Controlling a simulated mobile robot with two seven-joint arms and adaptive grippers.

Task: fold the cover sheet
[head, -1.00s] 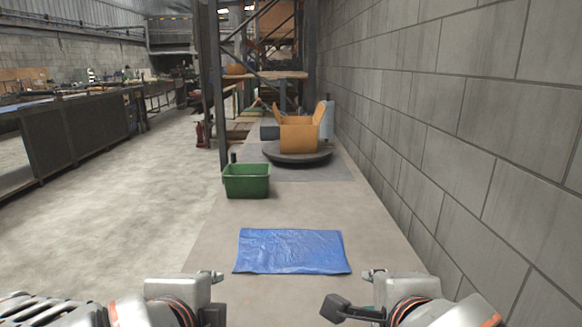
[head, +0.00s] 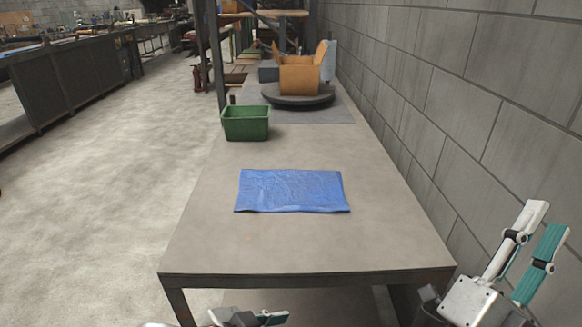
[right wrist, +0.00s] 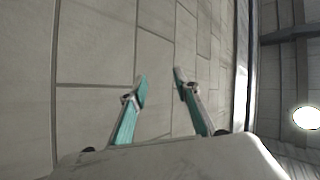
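The blue cover sheet (head: 291,191) lies flat and slightly wrinkled on the grey table (head: 215,235), near the middle of its front half. My right gripper (head: 546,220) is raised at the lower right of the head view, beside the block wall and well away from the sheet. Its fingers are apart with nothing between them; the right wrist view shows the same open fingers (right wrist: 160,80) in front of the wall. My left gripper (head: 262,318) shows only in part at the bottom edge, below the table's front edge. Its finger state is unclear.
A green bin (head: 246,123) stands at the table's left edge behind the sheet. Farther back, an orange open box (head: 300,78) sits on a dark round turntable (head: 297,97). A block wall (head: 480,110) runs along the right. The table around the sheet is bare.

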